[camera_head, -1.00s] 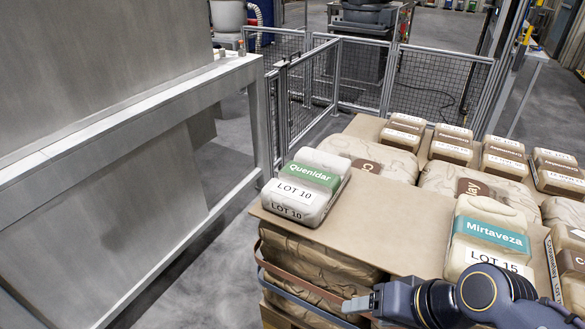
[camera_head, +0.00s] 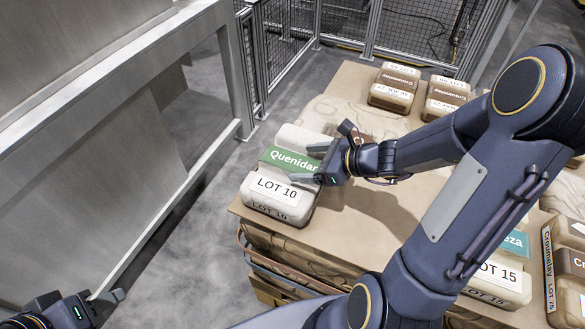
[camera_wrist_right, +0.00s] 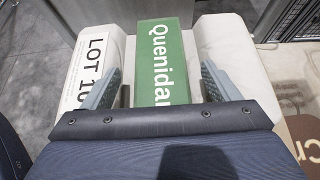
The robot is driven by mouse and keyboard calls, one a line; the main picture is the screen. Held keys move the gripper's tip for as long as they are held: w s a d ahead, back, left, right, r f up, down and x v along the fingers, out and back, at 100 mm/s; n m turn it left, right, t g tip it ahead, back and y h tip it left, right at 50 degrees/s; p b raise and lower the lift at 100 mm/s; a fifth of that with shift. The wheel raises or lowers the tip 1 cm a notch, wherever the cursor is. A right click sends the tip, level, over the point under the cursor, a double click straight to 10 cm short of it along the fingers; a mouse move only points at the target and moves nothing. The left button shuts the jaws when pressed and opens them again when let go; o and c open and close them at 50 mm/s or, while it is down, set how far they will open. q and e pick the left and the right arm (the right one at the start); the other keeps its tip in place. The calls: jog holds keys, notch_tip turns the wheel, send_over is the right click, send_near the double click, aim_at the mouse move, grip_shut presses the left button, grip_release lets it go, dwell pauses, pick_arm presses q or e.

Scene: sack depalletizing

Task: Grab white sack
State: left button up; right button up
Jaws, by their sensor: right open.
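The white sack (camera_head: 288,180), with a green "Quenidar" band and a "LOT 10" label, lies at the near left corner of the cardboard-topped stack. My right gripper (camera_head: 304,165) is open at the sack's right side. In the right wrist view its two fingers (camera_wrist_right: 158,88) are spread on either side of the green band of the sack (camera_wrist_right: 95,60). I cannot tell whether they touch it. My left gripper (camera_head: 100,297) is at the lower left corner, away from the sack, partly cut off by the frame edge.
The cardboard sheet (camera_head: 350,230) is bare right of the white sack. Brown-banded sacks (camera_head: 394,88) stand at the back. A teal-banded "LOT 15" sack (camera_head: 505,270) is at the right, partly behind my right arm. A grey metal frame (camera_head: 170,60) and a mesh fence (camera_head: 415,30) stand beyond.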

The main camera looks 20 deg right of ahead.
aim_at(295, 162)
jog(key=shift+x, duration=1.55)
jog(key=shift+c, duration=0.4)
jog(key=c, duration=1.7)
jog(key=shift+r, duration=0.1)
grip_shut()
